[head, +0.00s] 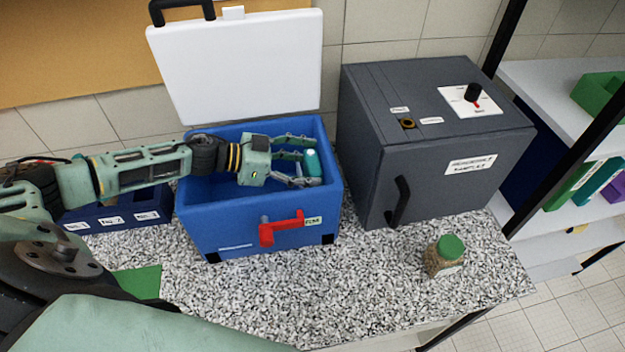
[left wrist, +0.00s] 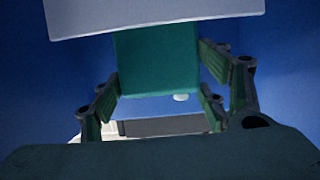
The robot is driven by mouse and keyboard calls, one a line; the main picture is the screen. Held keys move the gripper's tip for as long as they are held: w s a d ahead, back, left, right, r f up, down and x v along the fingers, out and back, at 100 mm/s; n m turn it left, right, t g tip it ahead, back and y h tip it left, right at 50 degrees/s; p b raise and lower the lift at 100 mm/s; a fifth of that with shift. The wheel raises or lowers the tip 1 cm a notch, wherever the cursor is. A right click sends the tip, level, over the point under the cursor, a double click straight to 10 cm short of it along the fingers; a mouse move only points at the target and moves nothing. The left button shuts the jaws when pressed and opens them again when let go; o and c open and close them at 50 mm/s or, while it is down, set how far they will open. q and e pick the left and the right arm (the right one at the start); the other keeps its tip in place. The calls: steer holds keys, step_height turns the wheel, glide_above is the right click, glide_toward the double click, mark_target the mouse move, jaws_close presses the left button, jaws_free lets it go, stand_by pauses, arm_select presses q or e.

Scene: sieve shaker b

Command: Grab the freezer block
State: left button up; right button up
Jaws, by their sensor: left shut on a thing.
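The freezer block (head: 312,162) is a teal block at the opening of the blue cool box (head: 240,232). My left gripper (head: 300,158) reaches in from the left over the box and is shut on the block. In the left wrist view the block (left wrist: 157,62) sits between the fingers of the gripper (left wrist: 160,92), with blue box walls around it. The white lid (head: 238,68) of the box stands open at the back. A red latch handle (head: 281,228) is on the box front. My right gripper is not in view.
A dark grey cabinet (head: 430,145) with a knob and black handle stands right of the box. A green-capped jar (head: 445,256) stands on the speckled worktop (head: 370,300) at front right. A dark blue rack (head: 112,216) is left of the box. Shelves are at far right.

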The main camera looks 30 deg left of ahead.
arm_select(q)
steer(key=c, duration=0.3)
steer(key=shift+r, duration=0.1)
steer(key=shift+c, duration=0.5)
steer(key=shift+w+r, duration=0.1)
